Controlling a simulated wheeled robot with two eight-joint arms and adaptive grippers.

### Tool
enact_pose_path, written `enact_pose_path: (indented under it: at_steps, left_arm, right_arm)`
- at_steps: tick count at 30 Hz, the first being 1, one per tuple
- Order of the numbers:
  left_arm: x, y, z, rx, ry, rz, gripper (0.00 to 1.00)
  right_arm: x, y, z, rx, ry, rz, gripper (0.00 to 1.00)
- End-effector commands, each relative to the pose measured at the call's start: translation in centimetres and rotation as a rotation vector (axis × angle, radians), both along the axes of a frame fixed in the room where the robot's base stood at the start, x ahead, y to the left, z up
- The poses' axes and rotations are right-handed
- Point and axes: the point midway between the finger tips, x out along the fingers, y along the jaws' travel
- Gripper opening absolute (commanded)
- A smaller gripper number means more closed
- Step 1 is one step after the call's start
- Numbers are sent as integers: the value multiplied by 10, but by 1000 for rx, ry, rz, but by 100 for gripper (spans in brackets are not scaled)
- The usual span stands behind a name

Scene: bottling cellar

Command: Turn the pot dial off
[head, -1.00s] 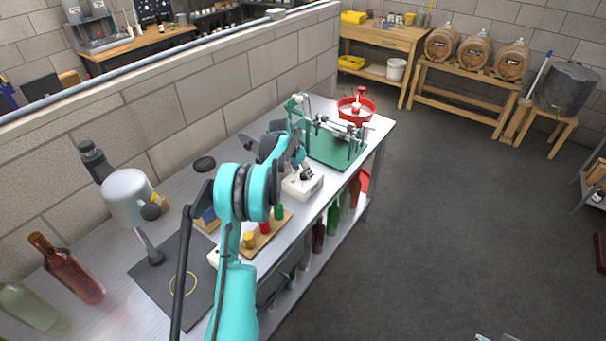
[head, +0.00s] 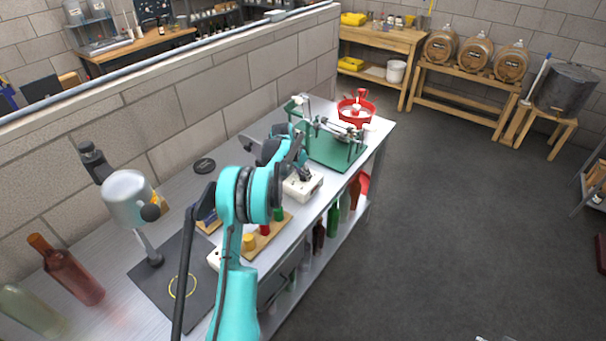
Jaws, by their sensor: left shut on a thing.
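A small white box (head: 309,188) sits on the steel bench, near its front edge. My left arm reaches along the bench, and my left gripper (head: 304,173) points down at the top of this box. The gripper is small and dark in the head view and is shut on what appears to be the pot dial on the box. The dial itself is hidden by the fingers, so its setting cannot be read. My right gripper is not in view.
A green-based bottling rig (head: 335,150) and a red bowl-shaped device (head: 356,110) stand beyond the box. A wooden board (head: 262,238) with coloured pieces lies nearer. A grey lamp-like device (head: 130,198) and bottles (head: 72,274) stand at left.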

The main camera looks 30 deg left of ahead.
Motion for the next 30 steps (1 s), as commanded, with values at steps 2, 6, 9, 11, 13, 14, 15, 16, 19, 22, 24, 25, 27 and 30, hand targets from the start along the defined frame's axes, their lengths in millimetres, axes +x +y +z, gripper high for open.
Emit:
enact_pose_path:
  at_steps: [2, 6, 9, 11, 13, 14, 15, 16, 19, 22, 24, 25, 27, 30]
  left_arm:
    - [0, -1, 0, 0, 0, 34, 0]
    - [0, -2, -1, 1, 0, 124, 0]
    - [0, -3, -1, 1, 0, 206, 0]
    - [0, -3, -1, 1, 0, 262, 0]
    - [0, -4, -1, 1, -1, 327, 0]
    - [0, -4, 0, 2, 0, 357, 0]
    - [0, -4, 0, 1, 0, 394, 0]
    - [0, -4, 0, 2, 0, 422, 0]
    - [1, -5, 0, 1, 0, 518, 0]
    - [1, -5, 0, 2, 1, 612, 0]
    - [1, -5, 0, 3, 1, 679, 0]
    - [1, -6, 0, 1, 0, 707, 0]
    - [2, -6, 0, 1, 0, 773, 0]
    - [2, -6, -1, 2, 1, 869, 0]
  right_arm:
    - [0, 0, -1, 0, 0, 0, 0]
    - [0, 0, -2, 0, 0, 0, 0]
    - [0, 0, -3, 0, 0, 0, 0]
    - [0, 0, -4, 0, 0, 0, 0]
    - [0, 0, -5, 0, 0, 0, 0]
    - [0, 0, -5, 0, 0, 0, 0]
    - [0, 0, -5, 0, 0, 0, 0]
    - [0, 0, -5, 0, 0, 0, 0]
    - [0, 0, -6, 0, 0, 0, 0]
    - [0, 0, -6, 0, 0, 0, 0]
    - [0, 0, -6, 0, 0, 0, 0]
    - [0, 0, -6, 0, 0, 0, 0]
    - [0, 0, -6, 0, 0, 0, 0]
    - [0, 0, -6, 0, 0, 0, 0]
